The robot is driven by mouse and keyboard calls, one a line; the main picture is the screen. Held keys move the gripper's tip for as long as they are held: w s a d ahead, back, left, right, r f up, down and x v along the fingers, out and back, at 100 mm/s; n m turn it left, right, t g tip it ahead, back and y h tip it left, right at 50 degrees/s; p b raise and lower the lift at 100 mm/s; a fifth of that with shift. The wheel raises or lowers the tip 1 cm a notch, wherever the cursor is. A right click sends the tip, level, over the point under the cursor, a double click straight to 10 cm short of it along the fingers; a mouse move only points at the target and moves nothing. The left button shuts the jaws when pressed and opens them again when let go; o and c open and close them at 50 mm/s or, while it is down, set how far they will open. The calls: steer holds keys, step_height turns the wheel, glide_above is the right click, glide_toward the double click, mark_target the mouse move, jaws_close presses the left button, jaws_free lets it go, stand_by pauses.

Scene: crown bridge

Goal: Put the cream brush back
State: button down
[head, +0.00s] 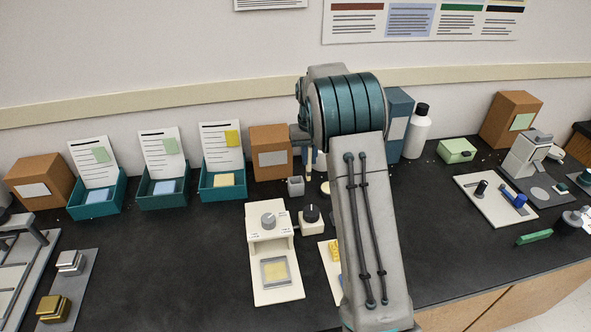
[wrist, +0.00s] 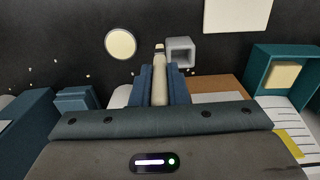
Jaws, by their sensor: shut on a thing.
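My gripper (wrist: 160,88) is shut on the cream brush (wrist: 161,92), whose cream handle runs between the two blue fingers in the wrist view. Its narrow dark-banded end points toward the top of that view. In the head view the gripper (head: 303,142) is partly hidden by my arm, and the cream brush (head: 309,166) hangs below it, roughly upright. A small grey square holder with an open top (wrist: 180,52) stands just right of the brush end in the wrist view. In the head view the grey holder (head: 296,187) is below and left of the brush.
A round cream disc (wrist: 120,43) lies beside the holder. A brown box (head: 270,152) and a teal tray (head: 222,185) stand behind and left. A white dial stand (head: 270,245) is in front. The black counter (head: 170,265) is clear at front left.

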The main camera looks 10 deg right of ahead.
steer(key=shift+w+a+f+p, duration=0.25)
steer(key=shift+w+a+f, duration=0.25)
steer(key=shift+f, duration=0.65)
steer(key=shift+w+a+f+p, duration=0.3)
steer(key=shift+a+f, duration=0.35)
steer(key=shift+f, duration=0.5)
steer(key=shift+w+a+f+p, duration=0.15)
steer(key=shift+w+a+f, duration=0.4)
steer(key=shift+f, duration=0.6)
steer(key=c, duration=1.4)
jaws_free()
steer(key=shift+r, duration=0.1)
